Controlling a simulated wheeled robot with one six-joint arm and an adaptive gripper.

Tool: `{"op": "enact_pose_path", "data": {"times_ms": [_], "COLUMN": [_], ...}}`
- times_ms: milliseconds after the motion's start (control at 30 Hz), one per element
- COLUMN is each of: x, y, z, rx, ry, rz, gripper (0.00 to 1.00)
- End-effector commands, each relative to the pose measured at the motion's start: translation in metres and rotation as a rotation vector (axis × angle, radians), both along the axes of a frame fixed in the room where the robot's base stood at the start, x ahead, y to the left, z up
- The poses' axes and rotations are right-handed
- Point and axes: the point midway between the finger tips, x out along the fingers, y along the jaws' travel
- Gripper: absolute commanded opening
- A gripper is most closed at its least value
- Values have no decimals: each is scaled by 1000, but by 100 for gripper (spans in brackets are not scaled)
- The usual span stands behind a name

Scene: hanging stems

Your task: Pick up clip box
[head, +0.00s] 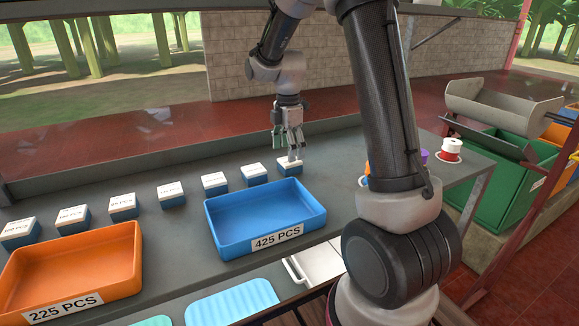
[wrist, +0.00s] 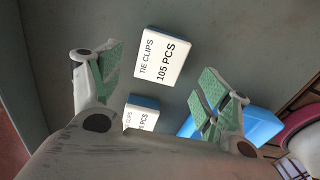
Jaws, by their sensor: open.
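Several small clip boxes with white tops and blue sides stand in a row on the grey bench. The rightmost clip box (head: 289,167) is just below my gripper (head: 287,148) in the head view. The wrist view shows a clip box (wrist: 163,57) labelled "TIE CLIPS 105 PCS", between and a little beyond the fingertips of my gripper (wrist: 158,78). A second clip box (wrist: 142,115) is partly hidden behind the gripper's housing. My gripper is open, its green-padded fingers spread wide, with nothing held. I cannot tell whether a finger touches a box.
A blue tray (head: 232,240) labelled "425 PCS" stands in front of the boxes, and an orange tray (head: 118,238) labelled "225 PCS" is at the left. A red-and-white spool (head: 450,152) is at the bench's right end. Bare bench (head: 350,145) lies right of the gripper.

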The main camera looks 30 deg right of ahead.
Motion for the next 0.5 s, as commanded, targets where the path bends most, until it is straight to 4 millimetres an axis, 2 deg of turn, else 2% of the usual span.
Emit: {"op": "enact_pose_path", "data": {"times_ms": [300,500], "x": [1,1], "y": [-1,-1], "z": [-46,-53], "rx": [0,0], "ry": [1,-1], "rz": [-2,-2], "gripper": [77,77]}}
